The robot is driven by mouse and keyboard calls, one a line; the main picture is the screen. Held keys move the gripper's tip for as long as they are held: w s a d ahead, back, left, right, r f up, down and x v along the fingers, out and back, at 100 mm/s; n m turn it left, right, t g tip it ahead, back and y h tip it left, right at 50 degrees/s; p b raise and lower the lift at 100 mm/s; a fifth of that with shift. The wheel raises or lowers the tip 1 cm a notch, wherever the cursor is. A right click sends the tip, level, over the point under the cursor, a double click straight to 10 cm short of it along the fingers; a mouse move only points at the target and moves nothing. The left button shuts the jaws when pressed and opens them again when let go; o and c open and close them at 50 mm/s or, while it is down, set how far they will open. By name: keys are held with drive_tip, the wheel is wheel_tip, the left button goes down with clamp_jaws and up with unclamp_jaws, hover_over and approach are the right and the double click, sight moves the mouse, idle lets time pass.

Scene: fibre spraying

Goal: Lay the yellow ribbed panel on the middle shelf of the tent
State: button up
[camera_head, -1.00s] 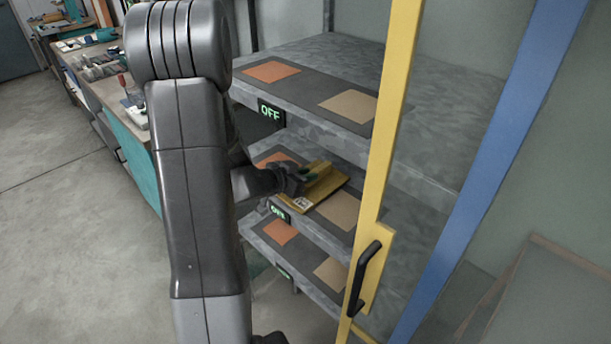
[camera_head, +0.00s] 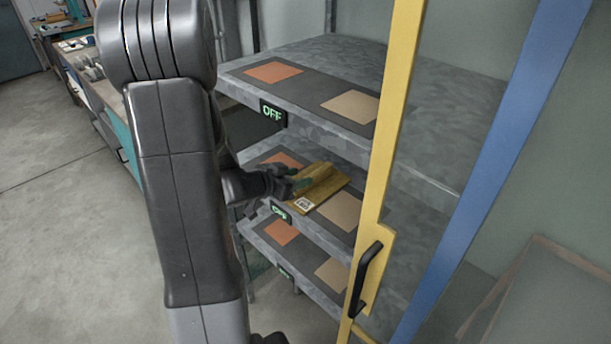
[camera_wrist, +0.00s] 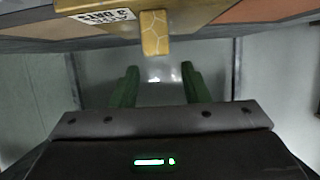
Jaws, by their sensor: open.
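The yellow ribbed panel (camera_head: 318,185) lies on the middle shelf (camera_head: 300,215) of the tent, between an orange patch and a tan patch and partly over them. A label shows on its near corner. In the wrist view the panel (camera_wrist: 155,35) is at the top, its rib end pointing toward my gripper. My gripper (camera_wrist: 160,78) has its two green fingers apart with nothing between them, clear of the rib end. In the head view my gripper (camera_head: 297,182) is at the panel's left side, partly hidden by my wrist.
An upper shelf (camera_head: 420,120) stands above, with an OFF sign (camera_head: 272,113). A lower shelf (camera_head: 305,262) is below. A yellow post with a black handle (camera_head: 364,278) and a blue post (camera_head: 490,170) stand at the right. A cluttered workbench (camera_head: 95,95) is at the left.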

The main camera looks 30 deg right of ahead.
drive_tip(key=v, duration=0.8)
drive_tip(key=shift+c, duration=0.6)
drive_tip(key=shift+s+d, duration=0.1)
drive_tip(key=shift+d, duration=0.05)
